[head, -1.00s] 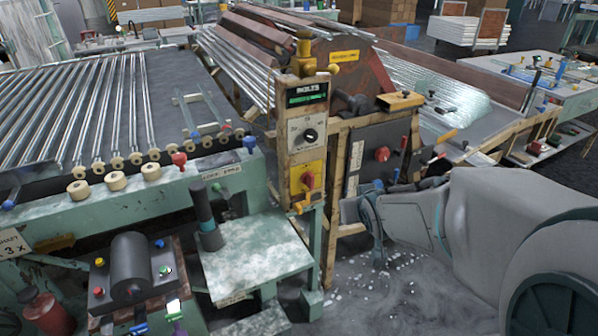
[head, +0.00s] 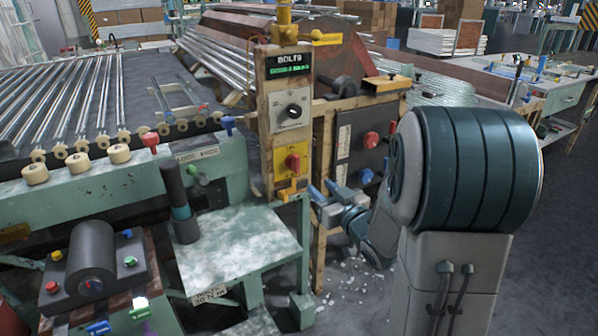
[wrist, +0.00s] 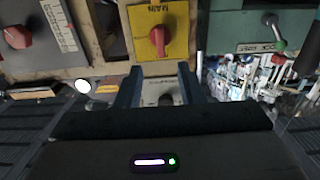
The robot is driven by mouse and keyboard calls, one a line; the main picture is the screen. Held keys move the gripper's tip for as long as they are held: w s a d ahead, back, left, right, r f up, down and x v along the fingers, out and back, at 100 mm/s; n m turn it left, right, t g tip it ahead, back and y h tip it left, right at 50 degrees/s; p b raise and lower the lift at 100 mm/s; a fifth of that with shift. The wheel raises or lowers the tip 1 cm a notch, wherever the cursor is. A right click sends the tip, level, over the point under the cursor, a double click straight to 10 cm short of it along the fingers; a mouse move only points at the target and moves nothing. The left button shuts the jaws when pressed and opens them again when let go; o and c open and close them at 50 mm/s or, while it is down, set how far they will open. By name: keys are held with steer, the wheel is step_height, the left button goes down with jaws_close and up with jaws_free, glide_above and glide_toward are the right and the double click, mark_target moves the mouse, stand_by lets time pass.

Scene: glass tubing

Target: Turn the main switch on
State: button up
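The main switch is a red rotary knob (head: 293,162) on a yellow plate, low on the wooden-framed control post. In the wrist view the red knob (wrist: 157,38) sits on its yellow plate marked MAIN, which appears upside down. My gripper (head: 323,193) is just right of and below the plate in the head view. In the wrist view its two dark fingers (wrist: 160,86) are spread apart with nothing held between them. The knob lies beyond the fingertips, roughly centred between them, and appears untouched.
Above the switch are a black dial (head: 293,111) and a green BOLTS display (head: 288,65). A dark box with another red knob (head: 371,140) stands to the right. A green bench (head: 240,250) is left of and below the post. Glass fragments (head: 350,290) litter the floor.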

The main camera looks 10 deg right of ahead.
mark_target(298, 167)
steer(key=x, duration=1.1)
steer(key=shift+w+a+f+b, duration=0.1)
steer(key=shift+w+b, duration=0.1)
steer(key=shift+b, duration=0.15)
jaws_close()
